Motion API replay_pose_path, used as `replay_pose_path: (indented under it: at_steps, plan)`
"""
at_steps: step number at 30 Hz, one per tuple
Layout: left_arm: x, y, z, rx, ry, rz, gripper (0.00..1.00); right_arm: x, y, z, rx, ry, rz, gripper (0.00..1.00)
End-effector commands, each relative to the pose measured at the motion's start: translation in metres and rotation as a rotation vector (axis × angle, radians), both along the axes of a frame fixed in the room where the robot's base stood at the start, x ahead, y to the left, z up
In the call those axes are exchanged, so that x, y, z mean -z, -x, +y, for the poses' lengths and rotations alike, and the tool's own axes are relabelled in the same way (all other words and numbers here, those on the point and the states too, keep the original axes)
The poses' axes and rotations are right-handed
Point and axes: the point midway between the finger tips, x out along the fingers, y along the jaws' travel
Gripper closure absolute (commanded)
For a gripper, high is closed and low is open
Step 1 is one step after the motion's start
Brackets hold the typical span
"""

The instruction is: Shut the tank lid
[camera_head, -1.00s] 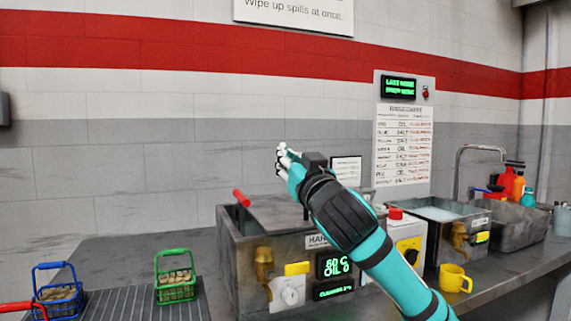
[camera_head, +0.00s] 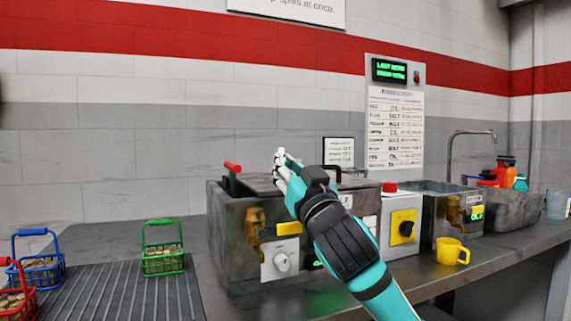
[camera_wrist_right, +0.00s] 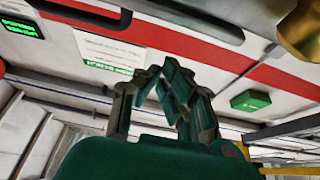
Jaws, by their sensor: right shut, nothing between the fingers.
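The tank (camera_head: 230,225) is the large metal box on the bench, with dials and a brass valve on its front. A red grip (camera_head: 232,168) stands at its back left corner. A dark grey surface, perhaps the lid (camera_head: 262,182), shows at the tank's top; how far it is open I cannot tell. My right gripper (camera_head: 281,163) is shut and empty, in front of the tank's top in the picture. Its fingers also show in the right wrist view (camera_wrist_right: 175,88). My right forearm hides part of the tank's front. My left gripper is not in view.
Green (camera_head: 163,262), blue (camera_head: 38,272) and red (camera_head: 18,300) baskets stand at the left, by a ribbed drain board (camera_head: 130,290). A yellow mug (camera_head: 452,252) and a smaller tank (camera_head: 436,188) are to the right. A sink (camera_head: 515,212) with bottles lies beyond.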

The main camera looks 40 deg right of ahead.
Motion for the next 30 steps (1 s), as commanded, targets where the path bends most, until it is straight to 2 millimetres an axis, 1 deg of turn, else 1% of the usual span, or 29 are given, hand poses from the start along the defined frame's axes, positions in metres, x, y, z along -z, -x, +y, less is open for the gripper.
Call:
replay_pose_path:
  at_steps: [3, 9, 23, 26, 30]
  plan:
    - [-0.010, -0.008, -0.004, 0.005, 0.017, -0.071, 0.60, 0.005, 0.001, 0.000, 0.000, 0.000, 0.001, 1.00]
    - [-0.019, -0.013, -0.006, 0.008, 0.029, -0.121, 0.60, 0.007, 0.002, 0.000, 0.000, 0.000, 0.001, 1.00]
    - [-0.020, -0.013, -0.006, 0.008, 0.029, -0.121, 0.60, 0.006, 0.001, 0.000, 0.000, 0.000, 0.001, 1.00]
    - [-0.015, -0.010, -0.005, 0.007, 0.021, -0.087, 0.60, 0.004, 0.000, 0.000, 0.000, 0.000, 0.001, 1.00]
    - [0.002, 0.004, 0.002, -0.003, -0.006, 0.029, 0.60, -0.002, -0.002, -0.002, -0.001, -0.001, 0.001, 1.00]
